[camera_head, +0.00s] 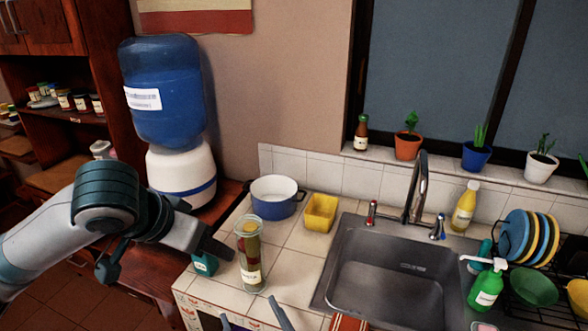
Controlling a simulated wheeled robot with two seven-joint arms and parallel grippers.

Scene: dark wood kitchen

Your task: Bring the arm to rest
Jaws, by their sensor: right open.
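My left arm (105,210) comes in from the left and reaches over the wooden surface to the counter's left end. Its gripper (205,225) is near a small teal container and left of the tall clear jar; its jaws are seen at an angle, so I cannot tell their opening. My right gripper (247,307) shows only as two grey fingertips at the bottom edge. They are spread apart with nothing between them, below the jar in the picture. The rest of the right arm is out of view.
A sink (390,275) with a faucet (415,185) is at right, beside a green bottle (487,287) and dish rack. A water dispenser (168,100) stands behind my left arm.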

